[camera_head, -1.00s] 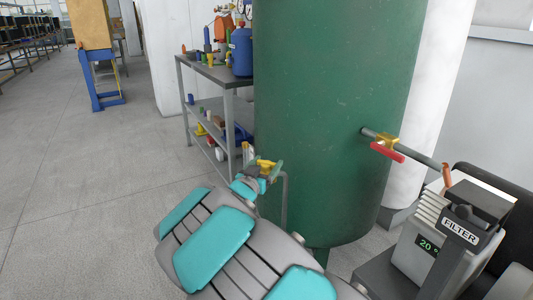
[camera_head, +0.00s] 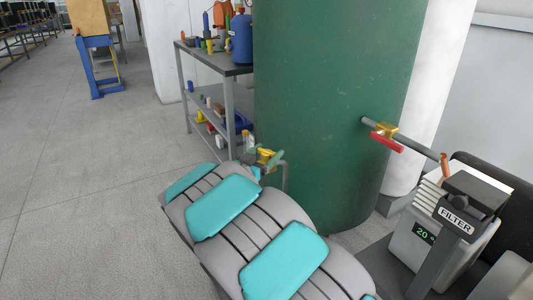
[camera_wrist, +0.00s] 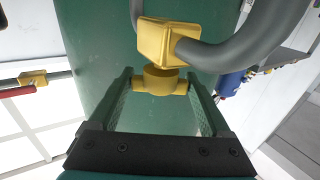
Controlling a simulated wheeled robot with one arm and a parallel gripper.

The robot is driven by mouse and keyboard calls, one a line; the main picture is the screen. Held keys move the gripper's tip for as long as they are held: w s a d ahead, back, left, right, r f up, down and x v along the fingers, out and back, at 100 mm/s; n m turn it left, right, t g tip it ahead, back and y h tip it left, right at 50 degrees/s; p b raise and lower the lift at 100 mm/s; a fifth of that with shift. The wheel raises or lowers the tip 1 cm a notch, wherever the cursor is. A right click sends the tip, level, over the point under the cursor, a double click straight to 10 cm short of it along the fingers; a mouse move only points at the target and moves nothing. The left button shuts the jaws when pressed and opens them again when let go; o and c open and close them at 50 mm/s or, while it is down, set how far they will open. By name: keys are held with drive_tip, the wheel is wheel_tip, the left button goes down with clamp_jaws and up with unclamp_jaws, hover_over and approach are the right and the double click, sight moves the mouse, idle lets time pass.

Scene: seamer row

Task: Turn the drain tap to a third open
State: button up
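The low tap with the yellow body (camera_head: 266,156) sits on a grey bent pipe at the lower left of the green tank (camera_head: 330,100). In the wrist view, its yellow body (camera_wrist: 165,45) and short yellow crosspiece (camera_wrist: 160,83) are close up. My gripper (camera_wrist: 160,85) has its two green fingers apart, one on each side of the crosspiece. The crosspiece ends lie very near the fingertips; I cannot tell whether they touch. In the head view my gripper (camera_head: 262,160) is small and partly hidden at the tap.
A second valve with a red lever (camera_head: 386,142) is on the pipe right of the tank. A box marked FILTER (camera_head: 457,220) shows about 20 % on its display. A grey shelf table (camera_head: 215,62) with bottles stands behind left. Floor at left is clear.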

sight(263, 156)
drive_tip(key=shift+o, duration=1.2)
drive_tip(key=shift+b+v, duration=0.4)
drive_tip(key=shift+v, duration=3.5)
drive_tip(key=shift+s, duration=0.1)
